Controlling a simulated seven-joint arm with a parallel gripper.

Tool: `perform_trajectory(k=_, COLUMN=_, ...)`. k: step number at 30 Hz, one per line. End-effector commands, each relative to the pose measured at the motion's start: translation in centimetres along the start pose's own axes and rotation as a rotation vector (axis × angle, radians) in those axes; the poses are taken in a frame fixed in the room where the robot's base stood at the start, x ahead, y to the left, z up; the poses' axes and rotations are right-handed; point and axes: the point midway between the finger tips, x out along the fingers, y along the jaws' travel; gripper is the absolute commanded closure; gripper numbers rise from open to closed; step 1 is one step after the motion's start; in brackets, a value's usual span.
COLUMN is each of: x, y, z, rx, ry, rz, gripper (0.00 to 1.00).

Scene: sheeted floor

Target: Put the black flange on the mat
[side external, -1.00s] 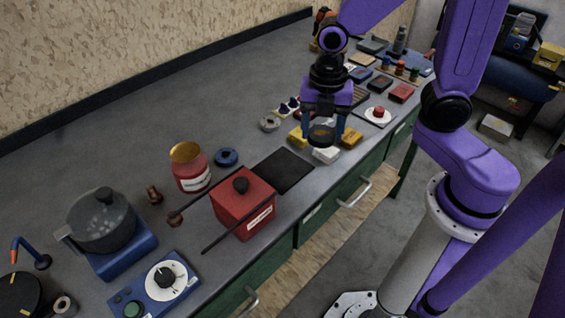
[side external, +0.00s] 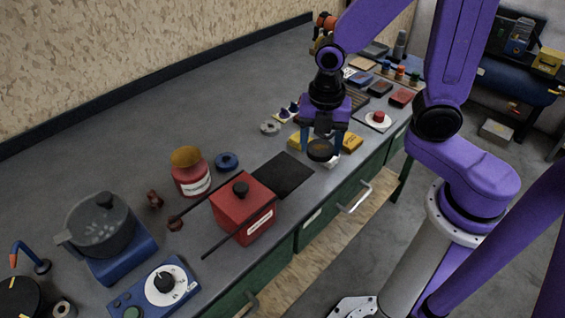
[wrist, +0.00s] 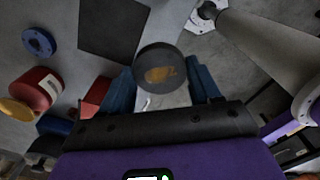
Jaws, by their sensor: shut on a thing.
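The black flange (side external: 321,150) is a dark round disc with a brownish centre. My gripper (side external: 322,141) is shut on it and holds it raised, near the front edge of the bench. In the wrist view the flange (wrist: 146,57) sits between the blue fingers of my gripper (wrist: 165,85). The mat (side external: 283,175) is a flat black square on the bench, left of and nearer the camera than the flange; nothing lies on it. It also shows in the wrist view (wrist: 113,25), at upper left.
A red box (side external: 240,210) with a black knob and long dark rods stands beside the mat. A blue flange (side external: 227,161), a red jar (side external: 191,175) and a grey ring (side external: 270,127) are nearby. Yellow boxes (side external: 352,142) and a white block (side external: 331,162) sit around and below the gripper.

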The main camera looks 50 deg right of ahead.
Motion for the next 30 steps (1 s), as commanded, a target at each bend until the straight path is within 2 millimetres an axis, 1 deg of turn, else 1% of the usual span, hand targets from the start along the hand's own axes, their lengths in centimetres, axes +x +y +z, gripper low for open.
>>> perform_trajectory(k=1, x=0.3, y=0.8, z=0.3, rx=0.002, ry=0.0, rz=-0.002, gripper=0.82)
perform_trajectory(k=9, x=2.3, y=4.5, z=1.6, rx=0.002, ry=0.0, rz=-0.002, gripper=0.82)
perform_trajectory(k=18, x=5.8, y=7.1, z=2.5, rx=0.002, ry=0.0, rz=-0.002, gripper=0.82)
perform_trajectory(k=22, x=6.8, y=7.9, z=2.7, rx=0.001, ry=0.0, rz=0.0, gripper=0.82)
perform_trajectory(k=27, x=7.3, y=8.4, z=2.9, rx=0.0, ry=0.0, rz=0.0, gripper=0.82)
perform_trajectory(k=30, x=8.0, y=8.9, z=3.0, rx=0.0, ry=0.0, rz=0.0, gripper=0.82)
